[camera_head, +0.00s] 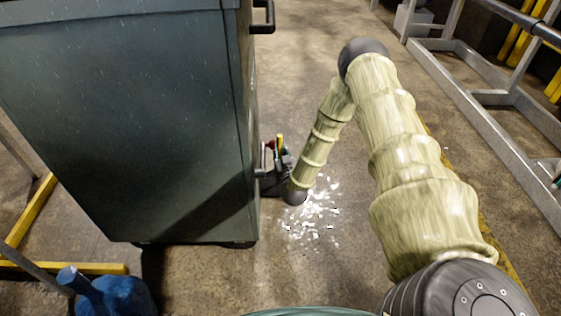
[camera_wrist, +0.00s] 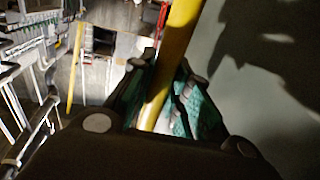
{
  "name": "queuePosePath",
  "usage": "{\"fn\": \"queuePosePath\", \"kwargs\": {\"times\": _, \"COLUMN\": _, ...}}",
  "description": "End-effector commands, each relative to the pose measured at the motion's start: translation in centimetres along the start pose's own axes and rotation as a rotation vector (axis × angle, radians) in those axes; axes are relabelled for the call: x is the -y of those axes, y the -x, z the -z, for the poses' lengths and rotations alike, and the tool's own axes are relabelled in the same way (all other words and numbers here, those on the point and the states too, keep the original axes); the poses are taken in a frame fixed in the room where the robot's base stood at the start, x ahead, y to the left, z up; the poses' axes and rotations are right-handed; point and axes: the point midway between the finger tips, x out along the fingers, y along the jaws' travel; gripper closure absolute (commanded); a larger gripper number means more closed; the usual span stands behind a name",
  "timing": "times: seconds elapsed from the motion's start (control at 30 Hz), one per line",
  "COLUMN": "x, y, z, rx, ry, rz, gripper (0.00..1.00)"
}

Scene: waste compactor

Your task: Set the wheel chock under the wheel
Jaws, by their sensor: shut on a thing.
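My gripper (camera_head: 277,160) is low beside the right side of the large dark green bin (camera_head: 130,110), close to a handle on that side. It is small and partly hidden there. In the wrist view my gripper (camera_wrist: 167,75) has its dark and teal fingers shut around a yellow bar (camera_wrist: 180,35), which runs up out of the picture. A short yellow piece and a bit of red show at the gripper in the head view. I cannot make out a wheel chock for certain. A dark wheel (camera_head: 240,244) shows only in part under the bin's near right corner.
White scraps (camera_head: 312,215) lie on the concrete floor right of my gripper. A grey metal frame (camera_head: 480,100) stands along the right. Yellow bars (camera_head: 70,267) and a blue bag-like thing (camera_head: 115,294) are at lower left. Floor between bin and frame is mostly clear.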

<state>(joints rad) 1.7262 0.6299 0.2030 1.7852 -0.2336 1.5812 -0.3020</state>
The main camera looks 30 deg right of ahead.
Motion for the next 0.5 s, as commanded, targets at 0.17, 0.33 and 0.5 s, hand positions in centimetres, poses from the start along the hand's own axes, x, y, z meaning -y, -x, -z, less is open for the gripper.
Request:
{"fn": "queuePosePath", "kwargs": {"times": 0.17, "x": -0.3, "y": -2.9, "z": -0.2, "rx": -0.008, "ry": -0.003, "rz": -0.001, "gripper": 1.0}}
{"fn": "queuePosePath", "kwargs": {"times": 0.33, "x": -0.5, "y": -4.6, "z": -0.2, "rx": -0.007, "ry": -0.003, "rz": -0.001, "gripper": 1.0}}
{"fn": "queuePosePath", "kwargs": {"times": 0.5, "x": -0.6, "y": -5.2, "z": -0.1, "rx": -0.006, "ry": -0.002, "rz": 0.0, "gripper": 1.0}}
